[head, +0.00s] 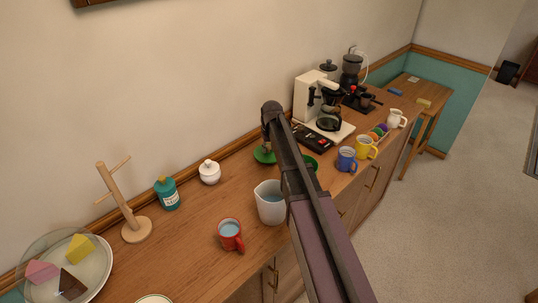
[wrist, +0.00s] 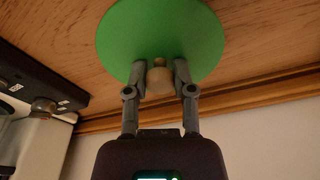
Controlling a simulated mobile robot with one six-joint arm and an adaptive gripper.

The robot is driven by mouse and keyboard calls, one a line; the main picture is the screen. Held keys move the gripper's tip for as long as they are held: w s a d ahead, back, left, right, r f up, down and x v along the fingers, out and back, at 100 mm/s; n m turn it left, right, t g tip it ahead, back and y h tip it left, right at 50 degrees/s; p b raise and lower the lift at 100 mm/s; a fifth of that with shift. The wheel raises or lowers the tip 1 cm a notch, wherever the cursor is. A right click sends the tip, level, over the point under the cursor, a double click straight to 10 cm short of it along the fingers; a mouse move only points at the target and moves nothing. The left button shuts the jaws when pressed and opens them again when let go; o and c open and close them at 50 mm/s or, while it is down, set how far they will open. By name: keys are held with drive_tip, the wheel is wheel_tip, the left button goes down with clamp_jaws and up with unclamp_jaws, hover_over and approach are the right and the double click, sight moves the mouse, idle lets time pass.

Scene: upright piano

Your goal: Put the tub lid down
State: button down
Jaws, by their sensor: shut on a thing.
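The tub lid (wrist: 160,35) is a flat green disc with a pale, wooden-looking knob (wrist: 159,80). My gripper (wrist: 160,72) is shut on the knob, one finger on each side. In the head view the lid (head: 264,155) shows below my gripper (head: 266,146), at or close to the wooden counter top towards the wall. I cannot tell whether it touches the wood. Another green thing (head: 311,162), possibly the tub, shows just right of my arm, which hides part of it.
A white jug (head: 270,203) and red mug (head: 230,235) stand in front. A white sugar pot (head: 209,172) stands left of the lid. A black device (head: 313,137) and coffee machine (head: 309,97) are to the right; it also has blue (head: 346,159) and yellow mugs (head: 365,147) nearby.

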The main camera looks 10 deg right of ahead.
sight(271, 155)
drive_tip(key=shift+f+b, duration=0.7)
drive_tip(key=shift+f, duration=0.35)
drive_tip(key=shift+f, duration=0.1)
drive_tip(key=shift+c, duration=2.2)
unclamp_jaws()
drive_tip(key=shift+r, duration=0.2)
wheel_tip(271, 155, up, 12)
drive_tip(key=s+p, duration=0.1)
drive_tip(key=p, duration=1.1)
drive_tip(key=shift+s+d, duration=0.15)
drive_tip(key=shift+s, duration=0.25)
drive_tip(key=shift+f, duration=0.15)
